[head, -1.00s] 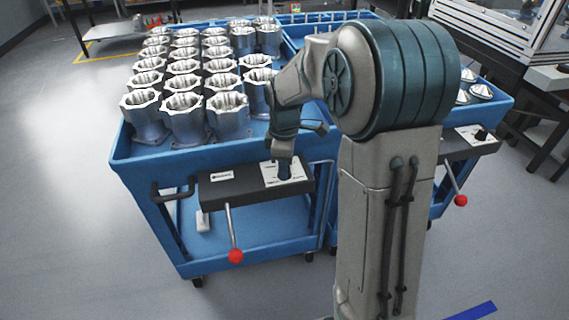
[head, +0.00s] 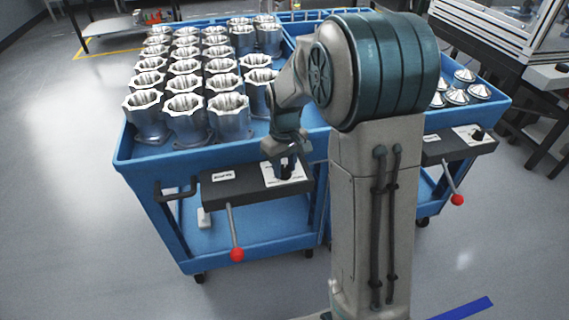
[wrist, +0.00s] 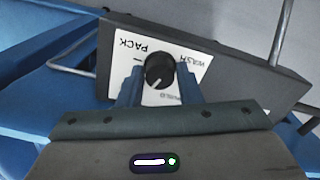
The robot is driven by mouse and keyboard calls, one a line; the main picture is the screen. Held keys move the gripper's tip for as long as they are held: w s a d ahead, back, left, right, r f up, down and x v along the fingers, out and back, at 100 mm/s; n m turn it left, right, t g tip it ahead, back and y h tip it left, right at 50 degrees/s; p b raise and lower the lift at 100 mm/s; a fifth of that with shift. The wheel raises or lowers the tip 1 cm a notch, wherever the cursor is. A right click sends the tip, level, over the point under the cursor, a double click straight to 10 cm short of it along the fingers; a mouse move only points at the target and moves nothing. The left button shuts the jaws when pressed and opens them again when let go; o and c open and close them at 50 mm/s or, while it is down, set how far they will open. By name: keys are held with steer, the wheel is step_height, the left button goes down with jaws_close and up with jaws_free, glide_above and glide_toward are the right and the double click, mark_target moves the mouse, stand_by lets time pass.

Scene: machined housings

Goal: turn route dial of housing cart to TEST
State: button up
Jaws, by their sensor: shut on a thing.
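The housing cart (head: 150,207) is the blue cart at left, bearing rows of metal housings (head: 184,118). Its dark control box (head: 240,187) on the front has a white dial plate. The black route dial (wrist: 159,70) shows clearly in the wrist view, with PACK and WASH printed on the plate around it. Another label is partly covered, and I see no TEST label. The dial's pale pointer mark points towards the bottom of the wrist view. My gripper (wrist: 160,88) has a finger on each side of the dial and is shut on it. In the head view my gripper (head: 280,166) partly hides the dial.
A lever with a red ball (head: 237,254) hangs from the control box. A second blue cart at right holds silver cones (head: 465,90) and has its own control box (head: 450,148) and red-balled lever (head: 457,199). Open floor lies at left.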

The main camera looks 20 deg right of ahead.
mark_target(285, 168)
steer(key=shift+m, duration=0.6)
steer(key=o, duration=1)
steer(key=shift+c, duration=0.2)
step_height(285, 168, up, 14)
steer(key=p, duration=0.2)
